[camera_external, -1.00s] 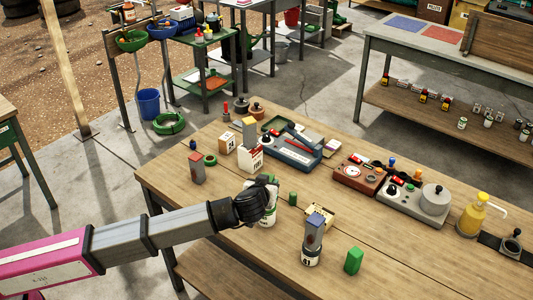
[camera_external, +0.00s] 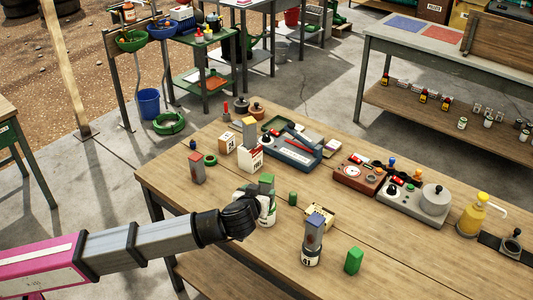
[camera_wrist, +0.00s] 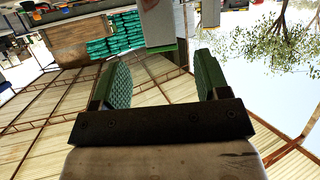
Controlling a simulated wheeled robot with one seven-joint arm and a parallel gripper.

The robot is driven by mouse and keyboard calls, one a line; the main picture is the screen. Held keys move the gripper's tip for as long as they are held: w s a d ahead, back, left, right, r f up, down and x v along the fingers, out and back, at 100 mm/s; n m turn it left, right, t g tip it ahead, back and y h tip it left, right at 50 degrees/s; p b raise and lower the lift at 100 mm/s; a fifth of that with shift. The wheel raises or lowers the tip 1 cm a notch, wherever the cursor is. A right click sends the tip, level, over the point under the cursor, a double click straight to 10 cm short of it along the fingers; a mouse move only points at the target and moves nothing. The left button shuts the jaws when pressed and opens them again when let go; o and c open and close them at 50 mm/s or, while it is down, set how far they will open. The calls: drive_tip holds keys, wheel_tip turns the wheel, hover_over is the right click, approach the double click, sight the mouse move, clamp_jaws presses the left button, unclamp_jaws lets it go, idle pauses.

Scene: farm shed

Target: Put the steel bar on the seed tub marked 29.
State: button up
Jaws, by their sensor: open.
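A grey bar with a green end (camera_external: 267,181) stands upright on a white tub with a green band (camera_external: 269,216); my gripper hides part of them, and I cannot read the tub's number. My gripper (camera_external: 248,212) is low at the tub's left, open and empty. In the wrist view, which looks upside down, the grey bar (camera_wrist: 158,22) shows beyond the gap between my open green-padded fingers (camera_wrist: 158,75), apart from them. Another grey bar with a blue top (camera_external: 314,230) stands on a white tub marked 41 (camera_external: 310,257).
A reddish-grey block (camera_external: 197,168), a box marked 74 (camera_external: 228,142), a small green block (camera_external: 293,198), a tan holed block (camera_external: 321,214) and a larger green block (camera_external: 353,261) stand around. The bench's front right is fairly clear.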

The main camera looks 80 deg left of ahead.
drive_tip(key=shift+v, duration=1.5)
